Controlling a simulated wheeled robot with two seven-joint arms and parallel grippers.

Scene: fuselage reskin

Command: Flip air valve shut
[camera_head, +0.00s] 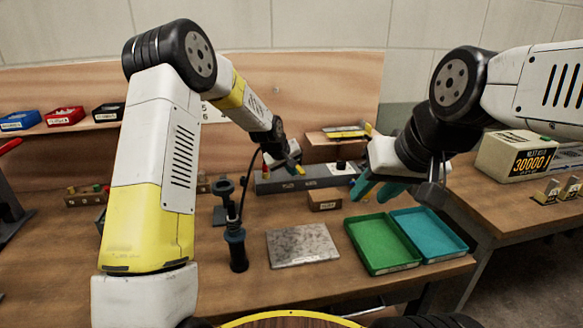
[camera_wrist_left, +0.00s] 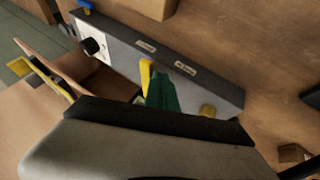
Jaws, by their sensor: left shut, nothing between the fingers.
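A long grey box (camera_head: 305,180) stands at the back of the bench, with small labels on its face. The labels are too small to read, so I cannot tell which part is the air valve. My left gripper (camera_wrist_left: 163,92) is shut and empty, its green fingers right beside the first yellow lever; contact is unclear. My right gripper (camera_head: 375,189) is open and empty, right of the box.
A green tray (camera_head: 381,243) and a teal tray (camera_head: 428,233) lie at the bench's front right. A grey speckled plate (camera_head: 302,245) lies left of them. A black upright tool (camera_head: 236,245) stands left of the plate. A small wooden block (camera_head: 324,199) sits before the box.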

